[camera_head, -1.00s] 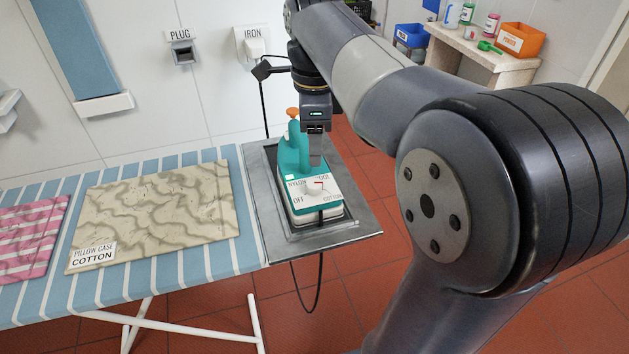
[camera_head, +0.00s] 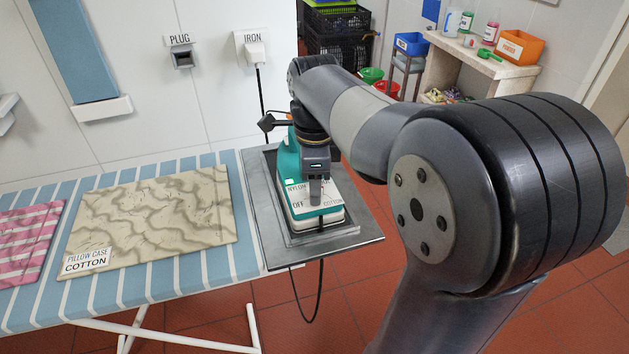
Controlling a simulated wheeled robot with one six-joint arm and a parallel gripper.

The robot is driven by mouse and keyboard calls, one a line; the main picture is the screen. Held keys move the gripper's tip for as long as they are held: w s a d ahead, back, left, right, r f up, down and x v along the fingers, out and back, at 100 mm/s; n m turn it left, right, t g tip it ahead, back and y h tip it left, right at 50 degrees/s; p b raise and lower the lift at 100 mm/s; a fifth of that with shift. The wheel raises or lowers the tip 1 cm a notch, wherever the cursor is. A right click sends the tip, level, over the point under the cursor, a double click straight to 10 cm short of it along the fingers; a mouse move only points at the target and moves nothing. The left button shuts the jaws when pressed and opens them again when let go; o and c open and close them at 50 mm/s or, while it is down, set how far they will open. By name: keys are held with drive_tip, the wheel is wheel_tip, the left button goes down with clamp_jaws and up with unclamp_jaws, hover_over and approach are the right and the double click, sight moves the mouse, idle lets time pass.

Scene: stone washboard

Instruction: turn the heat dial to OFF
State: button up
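The teal iron (camera_head: 288,165) stands on the grey metal rest (camera_head: 349,238) at the right end of the ironing board. Its white dial plate (camera_head: 297,215) faces me, with NYLON, OFF at lower left and COTTON at lower right readable. The WOOL label is covered. My gripper (camera_head: 316,192) points down over the plate, its fingers at the place of the heat dial. The dial itself is hidden behind the fingers, so its setting does not show. I cannot tell whether the fingers are apart or touching the dial.
A beige pillow case (camera_head: 150,220) marked COTTON and a pink striped cloth (camera_head: 25,240) lie on the striped board (camera_head: 130,282). A black cord runs up to the wall outlet marked IRON (camera_head: 254,52). The outlet marked PLUG (camera_head: 182,60) looks empty. A shelf with bins stands at back right.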

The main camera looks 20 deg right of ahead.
drive_tip(key=c, duration=0.8)
